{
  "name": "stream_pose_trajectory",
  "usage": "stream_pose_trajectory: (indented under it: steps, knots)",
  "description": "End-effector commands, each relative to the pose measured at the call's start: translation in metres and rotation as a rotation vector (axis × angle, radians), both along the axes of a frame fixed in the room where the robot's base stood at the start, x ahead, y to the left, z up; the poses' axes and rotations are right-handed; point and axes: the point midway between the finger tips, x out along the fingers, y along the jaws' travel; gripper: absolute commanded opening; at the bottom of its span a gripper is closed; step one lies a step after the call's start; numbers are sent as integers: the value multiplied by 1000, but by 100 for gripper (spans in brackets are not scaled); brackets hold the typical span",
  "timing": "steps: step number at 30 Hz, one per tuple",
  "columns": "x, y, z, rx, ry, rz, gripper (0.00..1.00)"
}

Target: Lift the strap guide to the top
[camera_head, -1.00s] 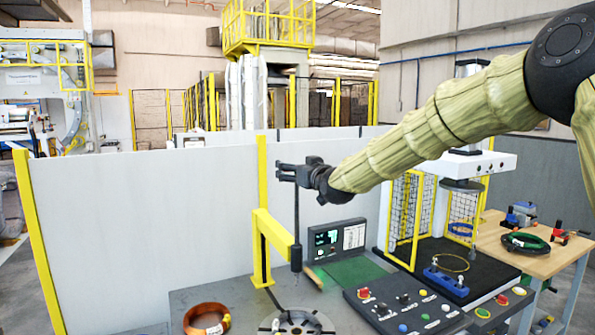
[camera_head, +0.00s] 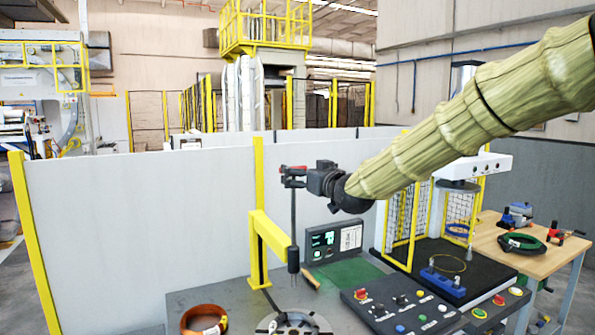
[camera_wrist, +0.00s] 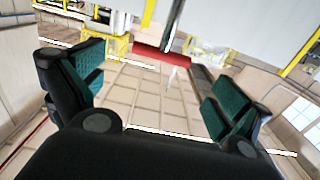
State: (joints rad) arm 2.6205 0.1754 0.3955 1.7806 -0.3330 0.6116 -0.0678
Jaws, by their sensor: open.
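The strap guide (camera_head: 293,215) is a thin dark upright rod with a dark block at its lower end, beside the tip of the yellow post's arm. A red handle (camera_head: 294,169) shows at its top; it also shows in the wrist view (camera_wrist: 162,58), attached to the rod. My gripper (camera_head: 289,178) is at the rod's upper end, level with the handle. In the wrist view its two green-padded fingers (camera_wrist: 155,85) are spread wide, with the handle centred between their directions, near the tips. I cannot tell whether they touch it.
A yellow post with a side arm (camera_head: 268,235) stands by the rod. Below are a slotted round plate (camera_head: 293,325), a copper coil (camera_head: 204,319) and a control panel (camera_head: 410,308). A pale partition (camera_head: 150,235) runs behind. A wooden table (camera_head: 530,258) stands right.

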Motion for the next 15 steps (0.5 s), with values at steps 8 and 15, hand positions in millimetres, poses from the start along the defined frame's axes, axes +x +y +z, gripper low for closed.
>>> stream_pose_trajectory:
  steps: [8, 15]
  knots:
    - [-35, -19, 1, 0, -1, 0, 100]
    - [-44, -23, 0, 1, 0, 0, 100]
